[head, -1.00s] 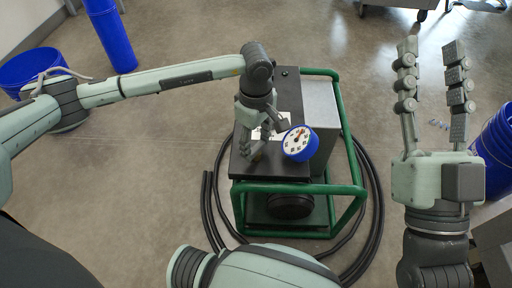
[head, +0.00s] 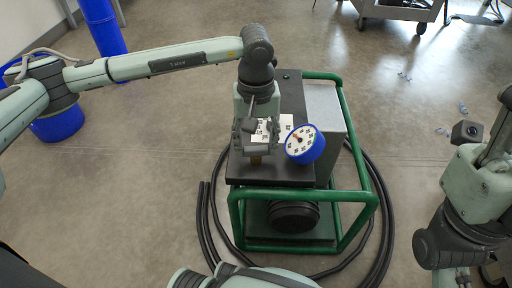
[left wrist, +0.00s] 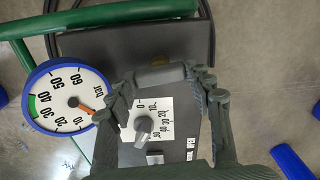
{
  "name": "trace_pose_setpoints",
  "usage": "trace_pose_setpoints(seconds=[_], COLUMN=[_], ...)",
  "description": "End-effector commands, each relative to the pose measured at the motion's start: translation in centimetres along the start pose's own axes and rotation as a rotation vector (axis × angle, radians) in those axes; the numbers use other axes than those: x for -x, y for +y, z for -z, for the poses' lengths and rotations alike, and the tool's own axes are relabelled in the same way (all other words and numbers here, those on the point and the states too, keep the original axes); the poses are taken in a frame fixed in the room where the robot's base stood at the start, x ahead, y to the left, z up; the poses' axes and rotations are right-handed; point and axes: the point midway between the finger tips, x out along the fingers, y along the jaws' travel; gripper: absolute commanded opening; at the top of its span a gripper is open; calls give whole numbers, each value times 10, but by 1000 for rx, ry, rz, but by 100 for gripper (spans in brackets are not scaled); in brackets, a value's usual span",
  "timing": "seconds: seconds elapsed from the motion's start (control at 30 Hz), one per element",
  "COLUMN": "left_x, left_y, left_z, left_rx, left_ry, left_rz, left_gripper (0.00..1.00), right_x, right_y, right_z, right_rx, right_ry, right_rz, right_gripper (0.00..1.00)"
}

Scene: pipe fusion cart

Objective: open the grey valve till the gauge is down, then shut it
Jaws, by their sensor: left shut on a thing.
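My left gripper (head: 252,140) is over the front of the black-topped cart. In the left wrist view its fingertips (left wrist: 168,80) are shut on the grey valve (left wrist: 160,75), a rounded grey handle partly hidden by the fingers. A bit of brass fitting (head: 256,160) shows below the gripper in the head view. The blue-rimmed gauge (head: 304,146) sits tilted just right of it. In the left wrist view the gauge (left wrist: 62,98) shows an orange needle pointing to the low end, below 10 bar. My right gripper (head: 492,145) is at the right edge, its fingers mostly cut off.
A grey knob (left wrist: 143,127) with a white number plate is close behind the valve. The cart's green tube frame (head: 300,190) surrounds the front and right. Black hose (head: 205,225) coils on the floor. Blue bins stand at left; the floor around is mostly clear.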

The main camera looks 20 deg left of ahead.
Motion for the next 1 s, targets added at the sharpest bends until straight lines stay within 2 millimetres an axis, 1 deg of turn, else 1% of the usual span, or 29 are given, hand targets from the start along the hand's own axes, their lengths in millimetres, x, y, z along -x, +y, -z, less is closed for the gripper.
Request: trace_pose_setpoints(seconds=[0.3,0.73,0.77,0.9,1.0], left_x=[0,0,0,0,0], left_y=[0,0,0,0,0], left_z=[-1,-1,-1,-1,-1], left_rx=[-78,-84,-84,-83,-82], left_ry=[-2,-3,-3,-2,-1], left_rz=[-1,-1,-1,0,0], left_gripper=[23,23,55,72,72], right_x=[-1,-1,-1,-1,-1], right_y=[-1,-1,-1,-1,-1], right_z=[-2,-2,-2,-2,-2], right_rx=[3,4,4,4,4], right_ry=[9,10,10,10,10], right_rz=[17,17,17,17,18], right_gripper=[40,40,40,40,40])
